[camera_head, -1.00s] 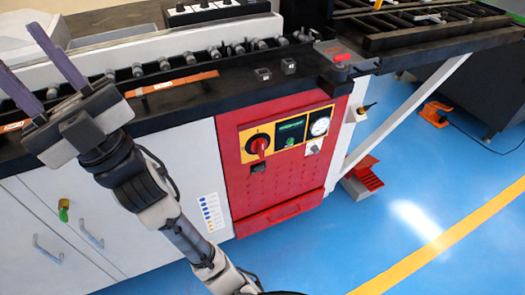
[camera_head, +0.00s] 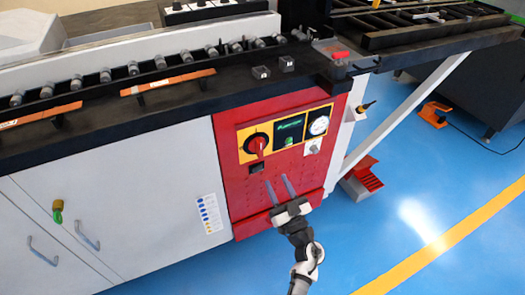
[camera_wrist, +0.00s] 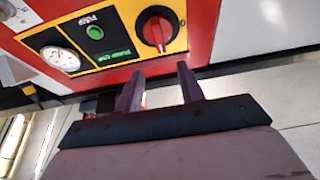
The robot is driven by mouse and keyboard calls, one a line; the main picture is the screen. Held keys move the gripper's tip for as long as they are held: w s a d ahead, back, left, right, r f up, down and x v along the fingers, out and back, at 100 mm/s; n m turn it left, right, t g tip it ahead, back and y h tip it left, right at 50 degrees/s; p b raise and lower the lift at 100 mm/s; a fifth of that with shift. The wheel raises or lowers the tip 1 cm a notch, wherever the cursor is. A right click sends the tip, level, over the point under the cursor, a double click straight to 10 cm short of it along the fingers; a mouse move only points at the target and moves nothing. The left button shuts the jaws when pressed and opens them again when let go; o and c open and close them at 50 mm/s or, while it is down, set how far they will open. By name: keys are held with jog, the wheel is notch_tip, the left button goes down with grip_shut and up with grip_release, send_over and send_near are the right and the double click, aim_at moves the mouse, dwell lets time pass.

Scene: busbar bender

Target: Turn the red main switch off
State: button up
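The red main switch (camera_head: 257,144) is a red rotary knob on a yellow plate, on the red front panel of the machine. Its handle points roughly downward in the head view. It also shows in the wrist view (camera_wrist: 157,31), at the upper middle. My gripper (camera_head: 280,186) is open and empty in front of the red panel, below and slightly right of the switch. In the wrist view its two fingers (camera_wrist: 160,88) stand apart just below the switch, with nothing between them.
Right of the switch are a green push button (camera_head: 289,141), a round gauge (camera_head: 318,125) and a small grey knob (camera_head: 312,149). A black socket (camera_head: 256,168) sits below the switch. The black worktop edge overhangs above.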

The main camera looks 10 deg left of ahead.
aim_at(261, 148)
jog(key=p+x, duration=0.1)
jog(key=x, duration=1.1)
jog(key=shift+s, duration=0.1)
grip_shut()
